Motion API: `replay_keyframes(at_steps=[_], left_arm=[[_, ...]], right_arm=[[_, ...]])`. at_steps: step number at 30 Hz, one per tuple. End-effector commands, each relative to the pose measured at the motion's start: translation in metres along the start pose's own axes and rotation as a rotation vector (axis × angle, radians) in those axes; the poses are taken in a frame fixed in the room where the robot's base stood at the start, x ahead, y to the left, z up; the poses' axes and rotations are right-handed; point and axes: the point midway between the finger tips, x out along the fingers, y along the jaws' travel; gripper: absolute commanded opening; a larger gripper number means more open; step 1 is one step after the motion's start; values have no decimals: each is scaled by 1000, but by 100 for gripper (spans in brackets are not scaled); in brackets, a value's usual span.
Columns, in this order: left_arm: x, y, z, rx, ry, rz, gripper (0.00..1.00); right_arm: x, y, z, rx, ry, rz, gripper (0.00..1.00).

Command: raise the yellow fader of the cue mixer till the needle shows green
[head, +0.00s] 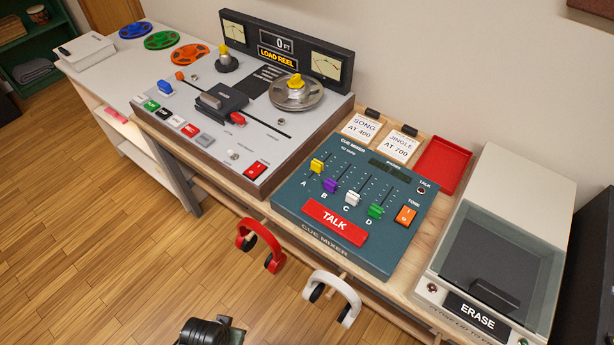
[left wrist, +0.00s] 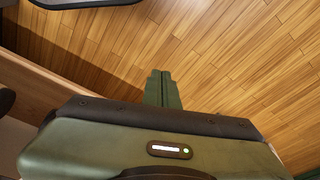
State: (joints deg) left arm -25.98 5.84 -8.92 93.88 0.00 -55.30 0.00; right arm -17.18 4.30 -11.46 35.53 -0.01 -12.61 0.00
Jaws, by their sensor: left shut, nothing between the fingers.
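The cue mixer (head: 395,240) is a dark teal console on the wooden bench in the head view. Its yellow fader (head: 317,166) stands over the letter A, in the lower part of its slot. A dark display strip (head: 390,168) is at the mixer's top edge; I cannot make out a needle or green there. My left gripper (left wrist: 162,88) is shut and empty in the left wrist view, over wooden floor and away from the mixer. A dark part of my arm shows at the head view's bottom edge. My right gripper is not in view.
Purple (head: 330,185), white (head: 352,198) and green (head: 375,211) faders stand beside the yellow one. A red TALK bar (head: 334,221) lies in front. Red headphones (head: 262,245) and white headphones (head: 333,297) hang at the bench front. A tape deck (head: 205,120) stands left, an ERASE unit (head: 500,250) right.

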Motion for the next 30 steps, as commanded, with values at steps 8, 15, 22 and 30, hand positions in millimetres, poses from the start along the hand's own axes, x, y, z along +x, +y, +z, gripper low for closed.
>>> replay_keyframes(at_steps=[8, 15, 22, 30], left_arm=[[-77, -4, -44, 5, 61, -9, 0], [-136, -5, -86, 107, 182, -36, 0], [-184, 13, -181, 469, 488, -134, 0], [-215, 49, -272, 996, 827, -316, 0]], right_arm=[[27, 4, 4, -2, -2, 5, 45], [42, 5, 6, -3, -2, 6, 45], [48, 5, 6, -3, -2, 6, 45], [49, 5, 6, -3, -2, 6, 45]])
